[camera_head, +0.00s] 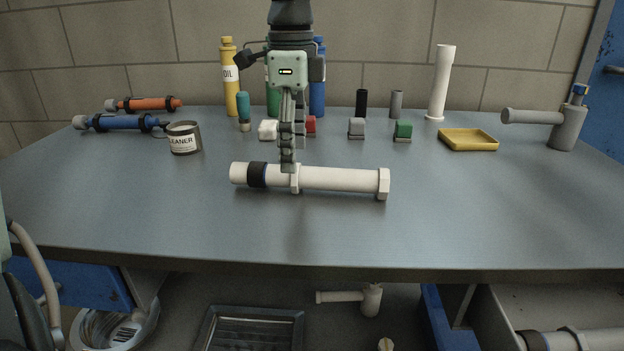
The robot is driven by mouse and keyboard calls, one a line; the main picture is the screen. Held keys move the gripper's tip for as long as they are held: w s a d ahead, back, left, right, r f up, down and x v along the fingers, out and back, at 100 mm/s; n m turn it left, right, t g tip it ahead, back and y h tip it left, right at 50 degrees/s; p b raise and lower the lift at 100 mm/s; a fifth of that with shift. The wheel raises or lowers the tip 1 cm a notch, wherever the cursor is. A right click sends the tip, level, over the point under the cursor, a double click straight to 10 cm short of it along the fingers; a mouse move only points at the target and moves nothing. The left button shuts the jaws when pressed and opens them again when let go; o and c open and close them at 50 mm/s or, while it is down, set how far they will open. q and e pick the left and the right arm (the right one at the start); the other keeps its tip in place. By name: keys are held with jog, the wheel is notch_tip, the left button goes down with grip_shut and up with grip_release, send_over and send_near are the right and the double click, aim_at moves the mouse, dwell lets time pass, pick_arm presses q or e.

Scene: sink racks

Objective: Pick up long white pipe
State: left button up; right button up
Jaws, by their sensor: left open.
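A long white pipe (340,179) lies on its side across the middle of the table. It has a black ring near its left end, a white collar left of its middle and a white nut at its right end. My left gripper (288,165) points down at the pipe, its fingertips by the white collar. The gripper is open and seen edge-on; whether it touches the pipe is hard to tell. Another white pipe (440,85) stands upright at the back right. My right gripper is not in view.
Behind are a cleaner tin (184,138), a yellow oil bottle (229,80), small coloured blocks and a yellow tray (468,139). A grey pipe fitting (567,126) stands far right. Orange (148,104) and blue (118,122) tubes lie back left. The table's front is clear.

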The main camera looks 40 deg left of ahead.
aim_at(299, 164)
pick_arm(q)
jog(key=f, duration=0.1)
jog(key=f+b, duration=0.1)
jog(key=f, duration=0.3)
jog(key=shift+w+d+f+b, duration=0.1)
jog(key=shift+w+d+b, duration=0.1)
jog(key=shift+w+b, duration=0.15)
jog(key=shift+f, duration=0.15)
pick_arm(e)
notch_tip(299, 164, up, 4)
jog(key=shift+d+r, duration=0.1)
pick_arm(q)
jog(key=shift+c, duration=0.5)
jog(key=c, duration=1.3)
jog(key=shift+o, duration=0.2)
